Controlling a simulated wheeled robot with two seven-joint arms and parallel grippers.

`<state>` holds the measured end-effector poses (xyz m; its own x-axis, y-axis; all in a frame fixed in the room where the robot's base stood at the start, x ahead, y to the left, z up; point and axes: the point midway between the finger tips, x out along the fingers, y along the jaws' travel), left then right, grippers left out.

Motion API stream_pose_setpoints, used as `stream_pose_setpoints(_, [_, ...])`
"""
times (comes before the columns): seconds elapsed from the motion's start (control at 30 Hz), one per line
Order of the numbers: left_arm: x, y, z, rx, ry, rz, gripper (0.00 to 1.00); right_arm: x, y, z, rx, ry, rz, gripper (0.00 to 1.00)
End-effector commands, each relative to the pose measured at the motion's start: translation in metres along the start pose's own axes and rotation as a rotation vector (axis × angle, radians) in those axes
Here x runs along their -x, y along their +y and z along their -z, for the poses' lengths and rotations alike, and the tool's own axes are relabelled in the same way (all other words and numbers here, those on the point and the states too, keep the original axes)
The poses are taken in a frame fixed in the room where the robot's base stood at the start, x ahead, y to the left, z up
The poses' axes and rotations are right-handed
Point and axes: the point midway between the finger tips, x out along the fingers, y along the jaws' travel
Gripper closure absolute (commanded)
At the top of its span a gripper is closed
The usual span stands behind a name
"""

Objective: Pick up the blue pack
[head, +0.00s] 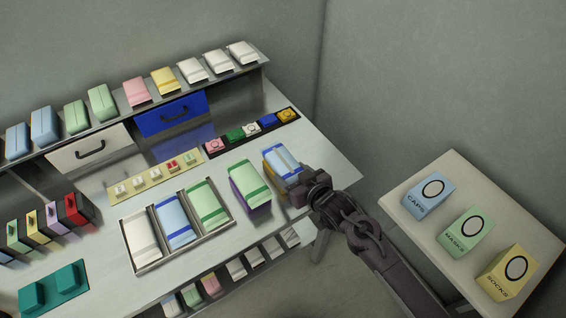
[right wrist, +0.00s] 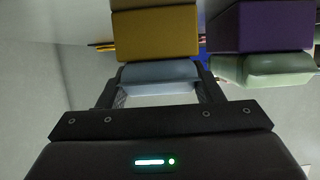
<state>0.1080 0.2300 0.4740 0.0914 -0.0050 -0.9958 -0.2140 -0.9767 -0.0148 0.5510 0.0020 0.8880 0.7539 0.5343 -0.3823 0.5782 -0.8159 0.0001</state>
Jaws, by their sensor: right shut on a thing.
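A light blue pack (head: 281,160) with a darker blue stripe sits on top of a yellow block (right wrist: 155,35) at the right end of the table. My right gripper (head: 296,181) reaches it from the front right and is shut on it. In the right wrist view the blue pack (right wrist: 158,74) lies between the two fingers, against the yellow block. Another blue pack (head: 174,222) lies in the middle slot of the tray (head: 150,267). More blue packs (head: 44,125) stand on the shelf. My left gripper is not in view.
A green pack (head: 249,175) on a purple block (right wrist: 265,27) stands just left of the held pack. A row of coloured buttons (head: 252,131) is behind. A side table (head: 462,179) at right bears blue, green and yellow labelled boxes, with a floor gap between.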

Motion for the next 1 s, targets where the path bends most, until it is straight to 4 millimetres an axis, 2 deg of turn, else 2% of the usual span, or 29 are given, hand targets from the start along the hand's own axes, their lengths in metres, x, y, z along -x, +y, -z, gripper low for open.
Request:
stream_pose_setpoints(0.07, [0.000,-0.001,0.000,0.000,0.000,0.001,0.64,0.000,0.000,0.000,0.000,-0.001,0.000,0.64])
stream_pose_setpoints(0.37, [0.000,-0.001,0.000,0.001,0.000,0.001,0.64,0.001,0.000,0.002,0.000,0.000,0.000,0.64])
stream_pose_setpoints(0.53, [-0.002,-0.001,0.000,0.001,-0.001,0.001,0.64,0.006,0.000,0.016,0.001,0.003,0.001,0.64])
stream_pose_setpoints(0.67, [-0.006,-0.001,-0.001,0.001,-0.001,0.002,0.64,0.017,0.000,0.042,0.002,0.007,0.000,0.64])
stream_pose_setpoints(1.0, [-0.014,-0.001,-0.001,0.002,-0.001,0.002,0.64,0.055,0.000,0.135,0.003,0.007,-0.001,0.64])
